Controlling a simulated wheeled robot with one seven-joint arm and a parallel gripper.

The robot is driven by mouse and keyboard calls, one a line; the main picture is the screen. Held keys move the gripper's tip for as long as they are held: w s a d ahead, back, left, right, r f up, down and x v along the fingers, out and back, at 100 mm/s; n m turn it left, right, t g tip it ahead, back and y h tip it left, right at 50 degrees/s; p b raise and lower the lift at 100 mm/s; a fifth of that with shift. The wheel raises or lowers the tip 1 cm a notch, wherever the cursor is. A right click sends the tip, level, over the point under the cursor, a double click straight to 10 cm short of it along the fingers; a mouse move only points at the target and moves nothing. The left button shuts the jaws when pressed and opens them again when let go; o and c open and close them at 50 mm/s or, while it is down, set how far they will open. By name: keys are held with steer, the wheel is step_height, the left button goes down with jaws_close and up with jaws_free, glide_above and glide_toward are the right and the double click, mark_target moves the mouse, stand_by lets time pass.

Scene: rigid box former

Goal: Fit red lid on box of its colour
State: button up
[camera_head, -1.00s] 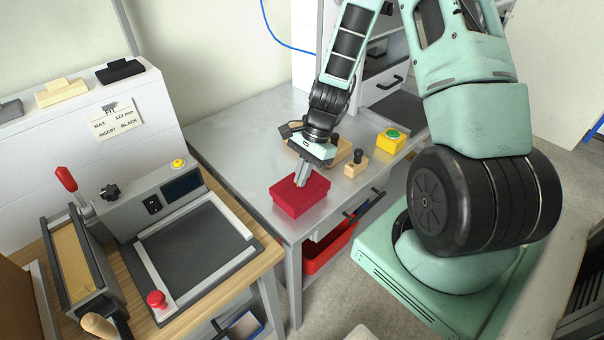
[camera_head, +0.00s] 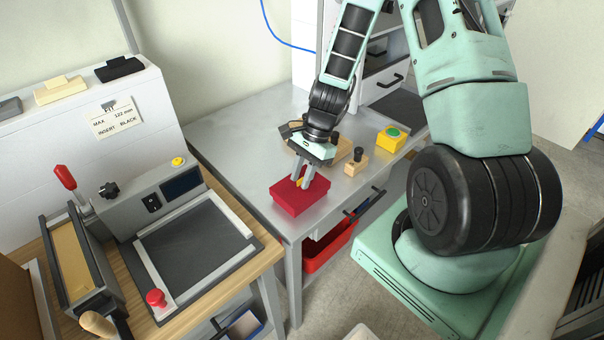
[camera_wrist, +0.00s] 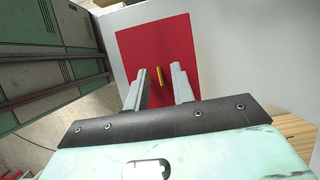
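The red lid (camera_head: 287,191) lies flat on top of the red box (camera_head: 296,209) at the front edge of the metal table, and the two look like one closed red block. In the wrist view the lid (camera_wrist: 128,60) is a red rectangle with a small upright yellow tab (camera_wrist: 159,75). My gripper (camera_head: 303,184) is just above the lid, pointing down. Its fingers are apart, one on each side of the tab, with gaps showing in the wrist view (camera_wrist: 160,86). Any fine gap between lid and box is too small to tell.
A red bin (camera_head: 329,247) hangs below the table edge. A bench with a machine (camera_head: 195,251) stands at left. Bare metal tabletop (camera_head: 235,140) lies left of my gripper.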

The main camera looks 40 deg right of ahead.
steer(key=shift+r, duration=0.1)
steer(key=b+v, duration=0.1)
steer(key=v, duration=1.6)
steer(key=shift+d, duration=0.15)
steer(key=shift+w, duration=0.1)
steer(key=s+a+r+n+g+h, duration=0.1)
steer(key=s+a+n, duration=0.1)
steer(key=a+n, duration=0.55)
steer(key=s+a+r+n+h, duration=0.1)
steer(key=s+a+n, duration=0.25)
steer(key=a, duration=0.75)
steer(key=s+a+n+t+h, duration=0.1)
steer(key=s+a+n, duration=1)
steer(key=n, duration=0.3)
steer(key=shift+s+a+r+h, duration=0.2)
steer(key=shift+s+r+h, duration=0.2)
steer(key=shift+s, duration=0.35)
